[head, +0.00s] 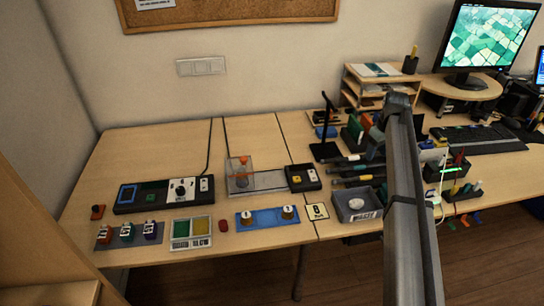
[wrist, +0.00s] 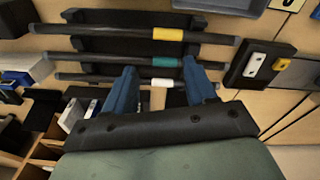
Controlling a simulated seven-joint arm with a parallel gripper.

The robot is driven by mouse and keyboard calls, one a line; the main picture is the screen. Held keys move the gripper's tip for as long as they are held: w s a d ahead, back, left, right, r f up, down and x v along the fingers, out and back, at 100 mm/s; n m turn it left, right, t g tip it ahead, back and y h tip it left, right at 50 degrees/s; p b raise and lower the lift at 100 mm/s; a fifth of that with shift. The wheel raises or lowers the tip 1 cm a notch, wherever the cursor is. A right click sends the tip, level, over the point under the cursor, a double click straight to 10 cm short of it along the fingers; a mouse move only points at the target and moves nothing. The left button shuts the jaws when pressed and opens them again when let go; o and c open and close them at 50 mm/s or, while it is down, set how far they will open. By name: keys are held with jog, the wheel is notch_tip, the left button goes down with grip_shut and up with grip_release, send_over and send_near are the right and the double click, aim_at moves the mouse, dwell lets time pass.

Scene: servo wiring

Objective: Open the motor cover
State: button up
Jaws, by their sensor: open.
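The motor cover (head: 239,178) is a clear box with an orange knob (head: 243,160) on top. It stands at the left end of a pale rail near the middle of the table in the head view, and looks closed. The cover is not visible in the wrist view. My gripper (wrist: 160,64) is open and empty in the wrist view, its two blue fingers spread over a dark rack of rods. In the head view my arm hides the gripper. It is well to the right of the cover, apart from it.
A black switch box (head: 303,178) sits right of the cover; it also shows in the wrist view (wrist: 262,64). Banded rods (head: 352,170) and a grey tray (head: 357,204) lie further right. A control panel (head: 165,193) is left, a blue plate (head: 267,218) in front.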

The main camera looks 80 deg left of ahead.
jog(key=s+a+r+n, duration=0.1)
jog(key=s+a+r, duration=0.15)
jog(key=s, duration=0.55)
jog(key=s+a+r+n, duration=0.1)
jog(key=s+a+n, duration=0.15)
jog(key=s, duration=0.55)
jog(key=s+a+r+n, duration=0.1)
jog(key=s+a+r, duration=0.15)
jog(key=s, duration=0.65)
notch_tip(320, 180, up, 4)
jog(key=n+h, duration=0.1)
jog(key=n, duration=0.2)
send_over(244, 158)
notch_tip(244, 158, down, 13)
jog(key=shift+f, duration=0.15)
grip_shut()
